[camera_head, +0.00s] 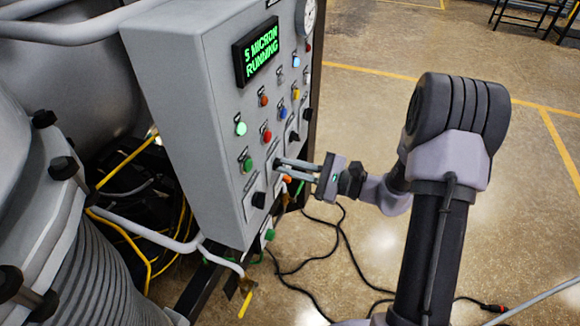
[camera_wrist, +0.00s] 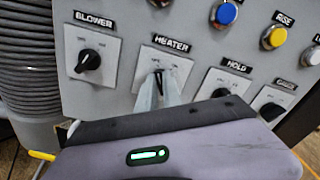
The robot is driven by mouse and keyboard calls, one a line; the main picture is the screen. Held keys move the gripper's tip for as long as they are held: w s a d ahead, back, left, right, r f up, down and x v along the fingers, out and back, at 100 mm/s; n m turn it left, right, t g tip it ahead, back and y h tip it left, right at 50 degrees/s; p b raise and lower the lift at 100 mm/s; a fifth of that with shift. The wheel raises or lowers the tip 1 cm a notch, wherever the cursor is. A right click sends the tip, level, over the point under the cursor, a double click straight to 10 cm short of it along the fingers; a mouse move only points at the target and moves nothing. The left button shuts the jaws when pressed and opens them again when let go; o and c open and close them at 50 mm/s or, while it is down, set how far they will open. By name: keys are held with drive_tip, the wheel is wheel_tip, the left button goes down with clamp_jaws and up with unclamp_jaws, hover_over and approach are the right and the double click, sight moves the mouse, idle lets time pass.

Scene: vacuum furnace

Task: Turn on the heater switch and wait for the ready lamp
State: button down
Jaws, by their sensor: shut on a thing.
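The heater switch (camera_wrist: 157,73) is a dark knob on a pale plate under the "HEATER" label in the wrist view. My gripper (camera_wrist: 159,86) is shut on this knob, and the fingers hide most of it. In the head view my gripper (camera_head: 279,168) reaches from the right to the lower part of the grey control panel (camera_head: 222,90), and its fingers cover the knob. The display (camera_head: 258,52) reads "5 MICRON RUNNING" in green. A pale green lamp (camera_head: 240,128) looks bright. I cannot tell which lamp is the ready lamp.
The blower knob (camera_wrist: 88,60) is left of the heater switch, and the hold knob (camera_wrist: 221,93) is to its right. Several coloured buttons sit above. A gauge (camera_head: 309,15) is at the panel's top right. Black cables (camera_head: 338,232) lie on the open floor.

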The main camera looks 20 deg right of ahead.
drive_tip(key=m+p, duration=0.3)
drive_tip(key=m, duration=0.1)
drive_tip(key=m+p, duration=0.3)
drive_tip(key=m, duration=0.2)
drive_tip(key=shift+w+d+r, duration=0.1)
drive_tip(key=shift+w+r, duration=0.1)
drive_tip(key=shift+f+m+p, duration=0.15)
drive_tip(key=shift+m+p, duration=0.85)
drive_tip(key=shift+m, duration=0.4)
drive_tip(key=c, duration=1.5)
unclamp_jaws()
drive_tip(key=shift+d, duration=0.1)
